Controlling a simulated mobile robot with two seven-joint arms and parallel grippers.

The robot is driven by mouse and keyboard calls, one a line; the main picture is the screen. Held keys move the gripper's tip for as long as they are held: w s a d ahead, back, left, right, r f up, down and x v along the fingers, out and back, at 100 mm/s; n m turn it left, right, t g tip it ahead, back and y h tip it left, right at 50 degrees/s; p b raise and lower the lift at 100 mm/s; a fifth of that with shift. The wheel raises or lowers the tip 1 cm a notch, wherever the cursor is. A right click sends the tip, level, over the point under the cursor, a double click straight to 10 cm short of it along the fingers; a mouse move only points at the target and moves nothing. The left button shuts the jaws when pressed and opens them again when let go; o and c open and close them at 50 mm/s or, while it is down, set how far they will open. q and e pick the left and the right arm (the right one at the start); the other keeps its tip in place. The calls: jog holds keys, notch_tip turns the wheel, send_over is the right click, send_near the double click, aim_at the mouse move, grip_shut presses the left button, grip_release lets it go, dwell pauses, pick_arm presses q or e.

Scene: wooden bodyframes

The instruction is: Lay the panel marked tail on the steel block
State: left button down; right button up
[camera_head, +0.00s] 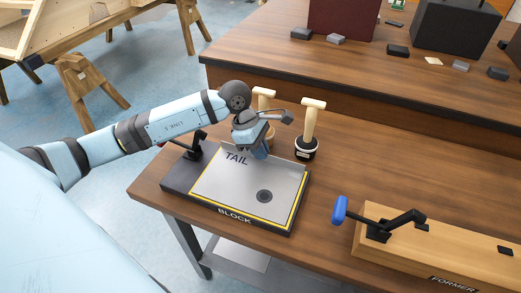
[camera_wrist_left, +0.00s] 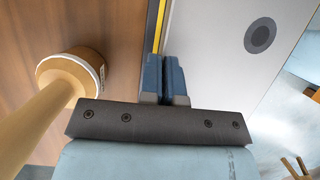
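The grey panel marked TAIL (camera_head: 236,180), with a dark round spot, lies flat over the steel block (camera_head: 235,217), whose front is marked BLOCK. The block's yellow border shows along the panel's left, front and right sides. I cannot tell whether the panel touches the block all over. My left gripper (camera_head: 262,150) is at the panel's far edge. In the left wrist view its fingers (camera_wrist_left: 162,75) are close together on that edge, and the panel (camera_wrist_left: 215,50) extends to the right. My right gripper is not in view.
A black toggle clamp (camera_head: 193,148) stands at the block's left end. Two mallets stand behind the block, one (camera_head: 308,130) in the open, one (camera_head: 264,100) partly behind my gripper. A wooden former (camera_head: 440,250) with a blue-handled clamp (camera_head: 340,210) is at the right.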

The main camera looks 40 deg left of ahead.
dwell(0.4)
pick_arm(q)
jog(key=c, duration=0.7)
grip_release()
jog(key=shift+r+p, duration=1.35)
jog(key=shift+r, duration=2.1)
